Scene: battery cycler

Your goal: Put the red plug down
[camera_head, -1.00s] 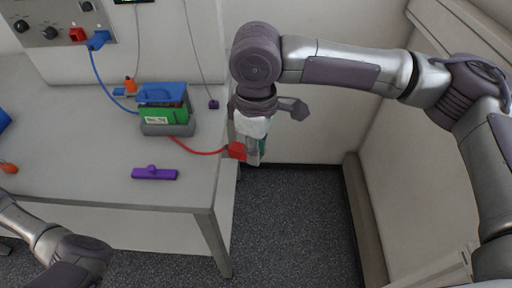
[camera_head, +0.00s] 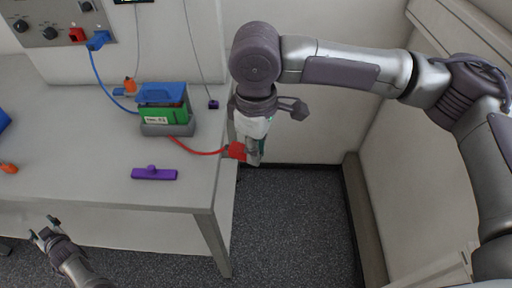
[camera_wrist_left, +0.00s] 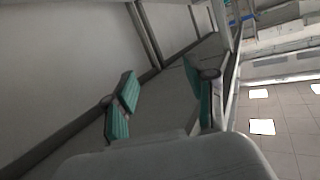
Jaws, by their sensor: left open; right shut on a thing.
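The red plug (camera_head: 236,151) is in my right gripper (camera_head: 254,158), which is shut on it just off the right edge of the table. A red cable (camera_head: 200,152) runs from the plug to the green battery (camera_head: 165,112) on the table. My left gripper (camera_head: 43,231) is open and empty, low in front of the table's front edge. Its open fingers also show in the left wrist view (camera_wrist_left: 163,100), with nothing between them.
The grey table (camera_head: 90,180) holds a purple bar-shaped part (camera_head: 154,173), an orange piece (camera_head: 130,85) and a purple plug (camera_head: 213,104). A blue plug (camera_head: 97,40) sits at the wall panel beside a red socket (camera_head: 77,35). The table's front right area is clear.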

